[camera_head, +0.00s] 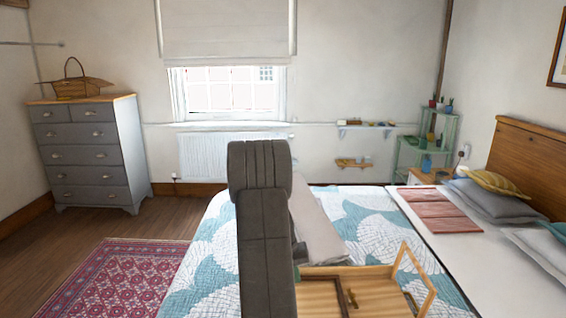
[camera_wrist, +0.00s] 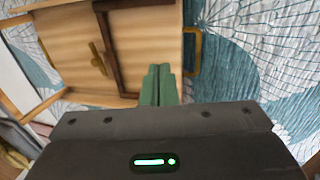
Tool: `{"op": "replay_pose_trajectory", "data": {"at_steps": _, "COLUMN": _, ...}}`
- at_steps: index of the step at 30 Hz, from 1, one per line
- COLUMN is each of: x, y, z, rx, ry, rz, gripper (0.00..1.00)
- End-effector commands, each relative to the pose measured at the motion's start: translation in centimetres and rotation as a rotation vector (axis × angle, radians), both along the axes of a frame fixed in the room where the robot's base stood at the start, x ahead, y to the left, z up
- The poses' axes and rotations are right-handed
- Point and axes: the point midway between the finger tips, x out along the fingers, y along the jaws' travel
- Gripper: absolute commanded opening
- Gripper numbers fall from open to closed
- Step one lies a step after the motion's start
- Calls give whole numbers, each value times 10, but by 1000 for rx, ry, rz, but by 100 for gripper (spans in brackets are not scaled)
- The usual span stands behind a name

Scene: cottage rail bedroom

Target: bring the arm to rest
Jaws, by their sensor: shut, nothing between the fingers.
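My gripper (camera_wrist: 159,84) shows in the wrist view as two green fingers side by side, shut with nothing between them. Beyond the fingertips, in the same view, lies a wooden tray (camera_wrist: 150,50) with a dark brown wooden frame or bar on it. In the head view my dark arm stands upright in front of the bed, and my gripper cannot be made out there. The wooden tray (camera_head: 320,297) is at the bottom of the head view, just right of my arm, on the bed. I cannot tell whether the fingers touch the tray.
The bed (camera_head: 205,265) has a teal and white patterned cover, with pillows (camera_head: 490,200) at the right. A grey chest of drawers (camera_head: 95,155) stands at the left with a basket on top. A red rug (camera_head: 115,280) lies on open floor. A green corner shelf (camera_head: 425,150) stands behind.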

Motion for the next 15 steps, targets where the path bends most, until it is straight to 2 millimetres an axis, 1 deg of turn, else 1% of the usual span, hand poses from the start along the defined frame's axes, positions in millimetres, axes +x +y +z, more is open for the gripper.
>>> {"op": "replay_pose_trajectory", "data": {"at_steps": 1, "x": 0, "y": 7, "z": -3, "rx": -25, "ry": 0, "rz": 5, "gripper": 0}}
{"op": "replay_pose_trajectory", "data": {"at_steps": 6, "x": 0, "y": 21, "z": -5, "rx": -108, "ry": -1, "rz": 4, "gripper": 0}}
{"op": "replay_pose_trajectory", "data": {"at_steps": 10, "x": 0, "y": 28, "z": -6, "rx": -151, "ry": -1, "rz": 4, "gripper": 0}}
{"op": "replay_pose_trajectory", "data": {"at_steps": 15, "x": 0, "y": 31, "z": -6, "rx": -174, "ry": -1, "rz": 0, "gripper": 0}}
